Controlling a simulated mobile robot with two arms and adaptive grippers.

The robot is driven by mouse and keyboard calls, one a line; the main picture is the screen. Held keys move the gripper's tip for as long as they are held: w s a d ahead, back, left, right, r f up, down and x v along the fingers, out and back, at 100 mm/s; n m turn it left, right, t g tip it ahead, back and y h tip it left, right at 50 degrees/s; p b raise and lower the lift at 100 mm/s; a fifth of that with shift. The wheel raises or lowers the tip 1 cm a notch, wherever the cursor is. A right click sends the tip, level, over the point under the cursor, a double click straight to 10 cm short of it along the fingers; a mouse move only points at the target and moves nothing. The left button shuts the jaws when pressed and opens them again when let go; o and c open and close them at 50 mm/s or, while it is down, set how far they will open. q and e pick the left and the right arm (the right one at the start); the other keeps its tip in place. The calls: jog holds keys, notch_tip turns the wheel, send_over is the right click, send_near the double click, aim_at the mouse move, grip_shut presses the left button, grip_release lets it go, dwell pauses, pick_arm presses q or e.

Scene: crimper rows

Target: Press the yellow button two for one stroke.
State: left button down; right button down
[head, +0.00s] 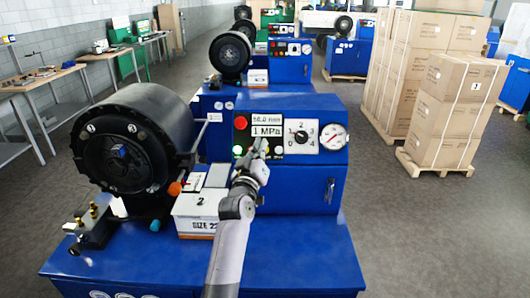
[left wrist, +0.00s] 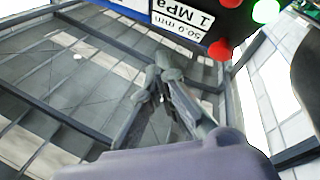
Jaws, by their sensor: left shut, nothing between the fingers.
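The nearest blue crimper (head: 285,185) carries a black control panel (head: 243,137) with a display (head: 266,130) reading 50.0 mm and 1 MPa. A red button (head: 240,122) and a lit green one (head: 238,151) are at its left side. My left gripper (head: 260,147) is shut and empty, in front of the panel just below the display; it covers part of the lower panel. I cannot make out a yellow button. In the left wrist view the shut fingers (left wrist: 165,72) point up, and the display (left wrist: 190,15) appears upside down at the top. Contact with the panel cannot be told.
A black crimping head (head: 130,140) is at the left of the machine. A box marked 2 (head: 195,222) stands on its base. A dial (head: 301,134) and a gauge (head: 334,137) are right of the panel. Stacked cartons (head: 455,110) stand at the right.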

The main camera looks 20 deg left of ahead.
pick_arm(q)
jog(key=w+a+f+b, duration=0.2)
jog(key=w+f+b, duration=0.2)
jog(key=w+b, duration=0.2)
jog(key=shift+w+f+b, duration=0.25)
jog(key=shift+f+b, duration=0.1)
jog(key=shift+b, duration=0.4)
jog(key=shift+w+f, duration=0.1)
dwell(0.8)
jog(key=shift+w+f+b, duration=0.1)
jog(key=shift+w+b, duration=0.15)
jog(key=shift+b, duration=0.05)
